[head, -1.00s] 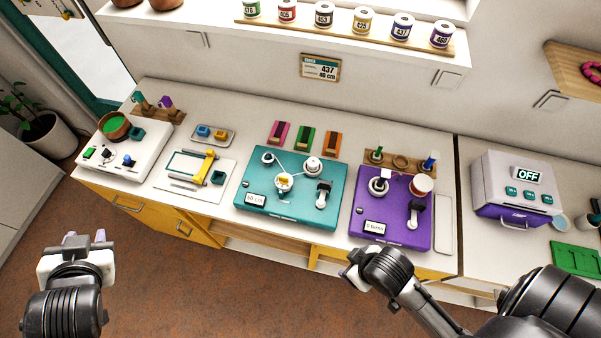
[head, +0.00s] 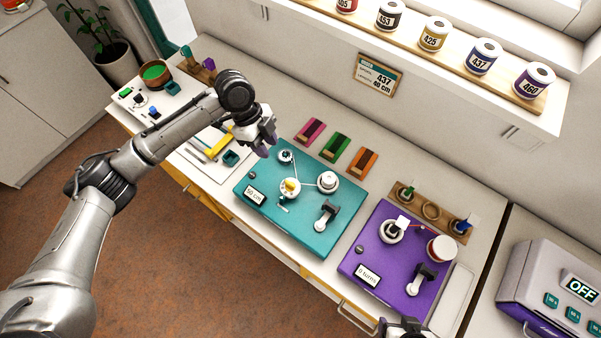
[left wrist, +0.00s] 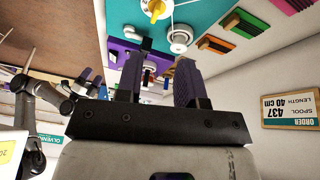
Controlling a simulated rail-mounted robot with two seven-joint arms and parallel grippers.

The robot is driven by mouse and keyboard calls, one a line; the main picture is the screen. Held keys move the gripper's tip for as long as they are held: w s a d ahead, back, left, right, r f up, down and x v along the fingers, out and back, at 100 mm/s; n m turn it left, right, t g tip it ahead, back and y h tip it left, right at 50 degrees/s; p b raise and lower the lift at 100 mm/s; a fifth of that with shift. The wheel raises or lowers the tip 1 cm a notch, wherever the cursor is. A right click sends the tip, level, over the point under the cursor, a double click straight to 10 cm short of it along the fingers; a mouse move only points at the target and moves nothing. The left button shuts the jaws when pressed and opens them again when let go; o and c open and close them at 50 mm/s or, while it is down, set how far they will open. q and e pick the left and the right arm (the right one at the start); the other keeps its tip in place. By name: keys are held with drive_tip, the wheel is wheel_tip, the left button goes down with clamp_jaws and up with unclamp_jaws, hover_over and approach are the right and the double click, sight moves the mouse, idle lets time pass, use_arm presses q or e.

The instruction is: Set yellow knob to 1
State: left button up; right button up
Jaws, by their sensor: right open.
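The yellow knob (head: 290,186) sits on a round white dial on the teal board (head: 262,214), whose label reads "50 cm". It also shows in the left wrist view (left wrist: 156,7) at the top edge. The dial's marks are too small to read. My left gripper (head: 266,147) is above the back left corner of the teal board, apart from the knob. Its purple fingers stand apart with nothing between them in the left wrist view (left wrist: 157,80). My right gripper (head: 407,325) is only partly in view at the bottom edge, in front of the purple board.
On the teal board are a white post (head: 327,181) and a crank (head: 326,214). The purple board (head: 374,254), labelled "0 turns", is to the right. Pink, green and orange blocks (head: 335,146) lie behind. The order card (head: 378,80) reads 437, 40 cm.

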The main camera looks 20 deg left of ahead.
sight(290, 185)
use_arm(q)
drive_tip(key=d+f, duration=0.1)
drive_tip(key=f, duration=0.3)
drive_tip(key=s+d+f+m, duration=0.1)
drive_tip(key=d+f, duration=0.1)
drive_tip(key=f, duration=0.2)
drive_tip(key=s+d+f+m, duration=0.1)
drive_tip(key=d+f, duration=0.1)
drive_tip(key=f, duration=0.2)
drive_tip(key=shift+f+b, duration=0.35)
drive_tip(key=shift+f, duration=0.05)
drive_tip(key=shift+c, duration=0.2)
clamp_jaws()
